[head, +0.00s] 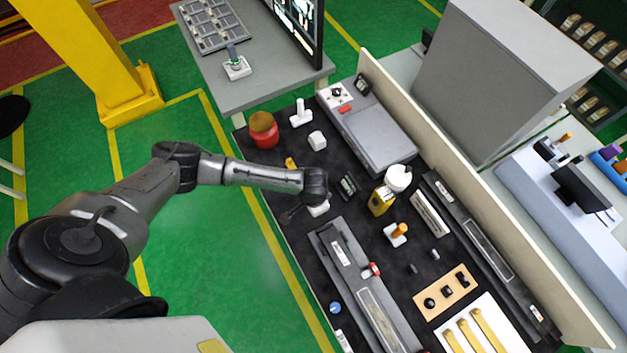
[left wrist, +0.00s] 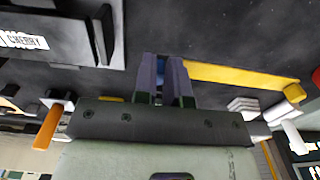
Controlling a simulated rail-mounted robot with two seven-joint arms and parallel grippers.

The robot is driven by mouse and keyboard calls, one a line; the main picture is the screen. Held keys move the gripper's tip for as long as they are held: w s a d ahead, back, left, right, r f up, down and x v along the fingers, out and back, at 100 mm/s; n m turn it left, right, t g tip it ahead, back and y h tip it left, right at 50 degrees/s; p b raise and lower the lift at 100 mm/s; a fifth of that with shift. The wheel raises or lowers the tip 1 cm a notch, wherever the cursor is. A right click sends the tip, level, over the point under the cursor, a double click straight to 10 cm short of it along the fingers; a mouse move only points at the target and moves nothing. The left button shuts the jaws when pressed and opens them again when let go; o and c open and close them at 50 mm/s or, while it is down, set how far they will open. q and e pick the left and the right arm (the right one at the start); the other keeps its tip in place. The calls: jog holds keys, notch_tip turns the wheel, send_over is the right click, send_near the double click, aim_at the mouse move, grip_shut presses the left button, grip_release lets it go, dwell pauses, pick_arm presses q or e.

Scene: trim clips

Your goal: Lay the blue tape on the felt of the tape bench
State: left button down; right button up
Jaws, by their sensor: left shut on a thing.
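The tape bench is the long table with the dark felt top (head: 280,205). The dark felt (left wrist: 220,35) also fills the upper part of the left wrist view. My left gripper (head: 318,208) is over the near side of the bench and mostly hidden by my own wrist in the head view. In the left wrist view, my left gripper's fingers (left wrist: 164,70) are shut on a narrow dark blue piece (left wrist: 163,72), which looks like the blue tape. Its shape and whether it touches the felt cannot be told. My right gripper is in neither view.
A yellow strip (left wrist: 240,76) lies beside the fingers. A red jar (head: 263,130), white blocks, a yellow device (head: 381,200) and a long grey fixture (head: 352,285) stand around. A black holder labelled CHERRY (left wrist: 60,40) is at upper left of the wrist view.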

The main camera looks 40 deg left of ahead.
pick_arm(q)
jog(key=shift+f+b, duration=0.8)
jog(key=shift+f, duration=1.7)
jog(key=c, duration=1.1)
grip_release()
notch_tip(320, 180, up, 14)
jog(key=shift+f, duration=0.15)
